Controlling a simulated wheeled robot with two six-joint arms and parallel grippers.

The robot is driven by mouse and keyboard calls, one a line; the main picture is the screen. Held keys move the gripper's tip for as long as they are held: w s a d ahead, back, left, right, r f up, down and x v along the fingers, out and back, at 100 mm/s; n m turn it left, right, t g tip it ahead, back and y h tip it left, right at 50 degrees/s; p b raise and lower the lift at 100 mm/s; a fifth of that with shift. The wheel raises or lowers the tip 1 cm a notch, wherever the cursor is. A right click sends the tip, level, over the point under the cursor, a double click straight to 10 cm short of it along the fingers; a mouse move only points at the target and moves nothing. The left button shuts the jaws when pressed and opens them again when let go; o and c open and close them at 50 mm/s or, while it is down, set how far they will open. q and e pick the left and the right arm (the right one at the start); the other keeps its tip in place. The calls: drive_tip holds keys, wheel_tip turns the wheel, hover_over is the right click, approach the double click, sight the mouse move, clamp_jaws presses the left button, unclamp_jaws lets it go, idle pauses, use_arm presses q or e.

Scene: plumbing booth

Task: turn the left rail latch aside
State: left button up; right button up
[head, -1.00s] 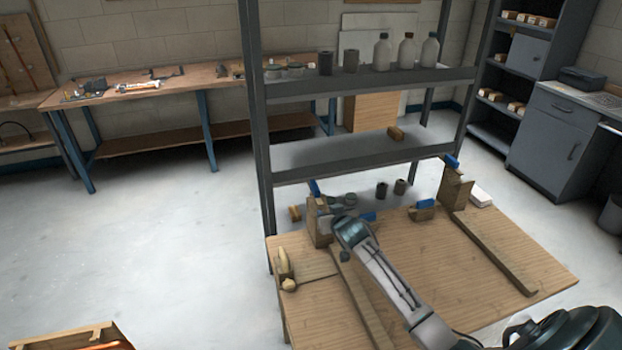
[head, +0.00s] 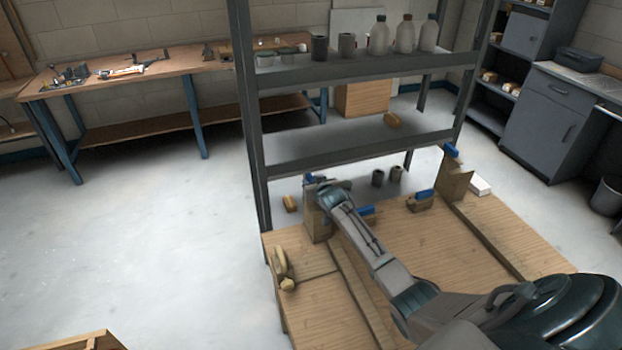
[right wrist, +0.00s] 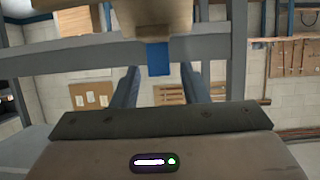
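The left rail latch is a small blue piece (head: 309,180) at the top of the left wooden post (head: 317,222) in the head view, mostly hidden by my right gripper. In the right wrist view the blue latch (right wrist: 158,58) shows below a pale wooden block (right wrist: 128,18). My right gripper (head: 322,188) is at the post's top in the head view. In the right wrist view its two dark fingers (right wrist: 160,72) stand apart, with the latch between their tips in the picture; I cannot tell whether they touch it. My left gripper is not in view.
A grey shelf rack (head: 360,150) stands just behind the wooden table (head: 460,250). The right post (head: 455,184) carries another blue latch (head: 451,151). Two long wooden rails (head: 490,235) lie on the table. Floor to the left is clear.

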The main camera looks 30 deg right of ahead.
sight(311, 179)
drive_tip(key=shift+x, duration=0.9)
drive_tip(key=shift+w, duration=0.35)
drive_tip(key=shift+w+d+f, duration=0.15)
drive_tip(key=shift+w+f, duration=0.05)
drive_tip(key=shift+w, duration=0.1)
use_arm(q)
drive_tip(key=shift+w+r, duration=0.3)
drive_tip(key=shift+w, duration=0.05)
use_arm(e)
clamp_jaws()
